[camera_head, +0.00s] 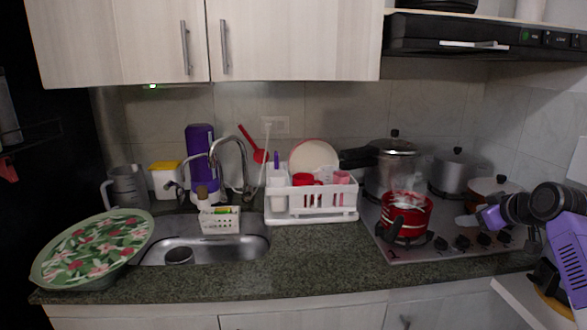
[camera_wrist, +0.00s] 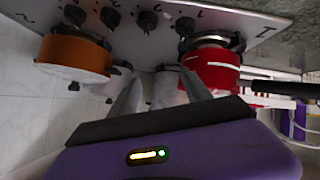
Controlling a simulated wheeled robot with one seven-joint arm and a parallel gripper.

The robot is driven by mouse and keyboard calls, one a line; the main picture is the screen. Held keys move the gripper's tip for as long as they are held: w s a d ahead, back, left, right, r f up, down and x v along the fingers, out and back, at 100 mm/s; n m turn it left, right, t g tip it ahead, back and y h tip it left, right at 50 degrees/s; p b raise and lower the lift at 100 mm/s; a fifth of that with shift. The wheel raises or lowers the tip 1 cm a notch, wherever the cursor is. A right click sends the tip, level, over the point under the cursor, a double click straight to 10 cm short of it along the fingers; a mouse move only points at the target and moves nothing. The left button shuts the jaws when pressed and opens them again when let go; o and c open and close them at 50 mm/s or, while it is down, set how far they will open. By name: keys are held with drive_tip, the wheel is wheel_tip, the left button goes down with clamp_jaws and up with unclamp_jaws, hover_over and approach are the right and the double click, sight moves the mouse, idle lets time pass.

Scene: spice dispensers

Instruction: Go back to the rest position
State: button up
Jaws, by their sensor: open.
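My gripper (camera_head: 465,220) is at the right of the head view, beside the front right part of the stove, with my purple arm behind it. In the wrist view my gripper (camera_wrist: 160,90) shows two grey fingers spread apart, with nothing held between them. The fingers point toward the stove (camera_wrist: 150,50), whose knobs and pots show beyond them. No spice dispenser can be made out in either view.
A red pot (camera_head: 408,218) stands on the stove (camera_head: 385,240), left of my gripper. An orange pot (camera_wrist: 75,58) is close by. A white dish rack (camera_head: 310,205), a sink (camera_head: 220,250) and a green floral tray (camera_head: 50,272) lie further left. Bare counter (camera_head: 310,255) fronts the rack.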

drive_tip(key=s+a+f+m+t, duration=0.1)
drive_tip(key=a+f, duration=0.1)
drive_tip(key=a, duration=0.1)
drive_tip(key=s+a+f+m+t, duration=0.1)
drive_tip(key=a+f, duration=0.2)
drive_tip(key=s+a+f+m+t+h, duration=0.1)
drive_tip(key=s+a+f+t, duration=0.1)
drive_tip(key=a+f, duration=0.1)
drive_tip(key=shift+a, duration=0.6)
drive_tip(key=s+a+f+m+t+h, duration=0.1)
drive_tip(key=s+a+f+m, duration=0.2)
drive_tip(key=s, duration=0.4)
drive_tip(key=s+a+f+t+h, duration=0.1)
drive_tip(key=s+a+f, duration=0.1)
drive_tip(key=s+a, duration=0.35)
drive_tip(key=s+a+y, duration=0.1)
drive_tip(key=s+a, duration=0.3)
drive_tip(key=s, duration=1)
drive_tip(key=s+a+f+n+g+y, duration=0.1)
drive_tip(key=s+a, duration=0.3)
drive_tip(key=s, duration=1.1)
drive_tip(key=s+a+f+n+g+y, duration=0.1)
drive_tip(key=s+a, duration=0.3)
drive_tip(key=s, duration=1.1)
drive_tip(key=shift+s+a, duration=0.2)
drive_tip(key=shift+a, duration=0.15)
